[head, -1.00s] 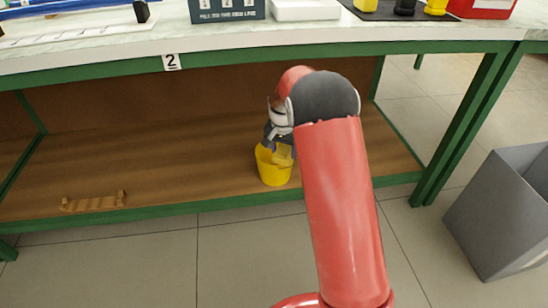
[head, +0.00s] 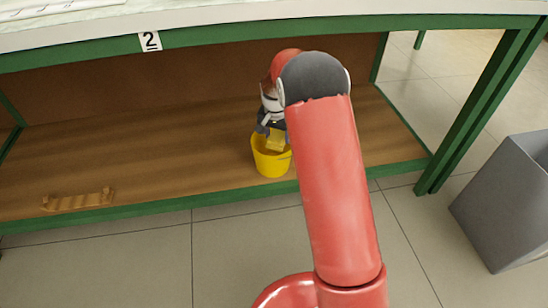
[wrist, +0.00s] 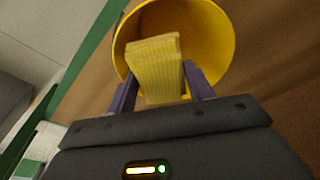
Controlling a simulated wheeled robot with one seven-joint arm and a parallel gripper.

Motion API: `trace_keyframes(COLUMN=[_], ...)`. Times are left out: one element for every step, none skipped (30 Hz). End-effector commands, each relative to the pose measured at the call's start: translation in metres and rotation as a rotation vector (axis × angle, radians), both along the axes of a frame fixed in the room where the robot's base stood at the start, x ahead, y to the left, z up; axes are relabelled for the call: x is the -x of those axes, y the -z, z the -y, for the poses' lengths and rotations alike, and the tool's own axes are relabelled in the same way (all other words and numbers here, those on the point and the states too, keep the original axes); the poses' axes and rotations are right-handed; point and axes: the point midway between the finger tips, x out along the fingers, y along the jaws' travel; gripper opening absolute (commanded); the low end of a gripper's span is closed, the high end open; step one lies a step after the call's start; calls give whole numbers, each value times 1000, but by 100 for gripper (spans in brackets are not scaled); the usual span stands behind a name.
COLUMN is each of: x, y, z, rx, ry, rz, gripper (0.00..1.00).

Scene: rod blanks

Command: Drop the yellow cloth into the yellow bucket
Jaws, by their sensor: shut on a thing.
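The yellow bucket (head: 271,165) stands upright on the brown lower shelf, near its front edge. My gripper (head: 272,134) is at the bucket's mouth, partly hidden behind my red arm. It is shut on the yellow cloth (head: 276,141), a folded, ribbed piece. In the wrist view the cloth (wrist: 158,70) sits between the two fingers, with its far end over the open mouth of the bucket (wrist: 215,35). I cannot tell how deep the cloth reaches inside the rim.
A wooden rack (head: 78,200) lies on the shelf (head: 150,150) at the left. The green-framed tabletop (head: 230,32) overhangs the shelf. A grey bin (head: 510,200) stands on the floor at the right. The shelf between rack and bucket is clear.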

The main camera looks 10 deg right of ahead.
Motion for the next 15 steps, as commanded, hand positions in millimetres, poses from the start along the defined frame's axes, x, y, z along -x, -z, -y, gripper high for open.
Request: trace_keyframes(x=[0, 0, 0, 0, 0, 0, 0, 0, 0, 0, 0, 0, 0, 0, 0], y=[5, 5, 5, 5, 5, 5, 5, 5, 5, 5, 5, 5, 5, 5, 5], z=[0, 0, 0, 0, 0, 0, 0, 0, 0, 0, 0, 0, 0, 0, 0], rx=[0, 0, 0, 0, 0, 0, 0, 0, 0, 0, 0, 0, 0, 0, 0], ry=[0, 0, 0, 0, 0, 0, 0, 0, 0, 0, 0, 0, 0, 0, 0], rz=[0, 0, 0, 0, 0, 0, 0, 0, 0, 0, 0, 0, 0, 0, 0], gripper=[31, 31, 31, 31, 31, 31, 31, 31, 31, 55, 59, 64, 68, 72, 77])
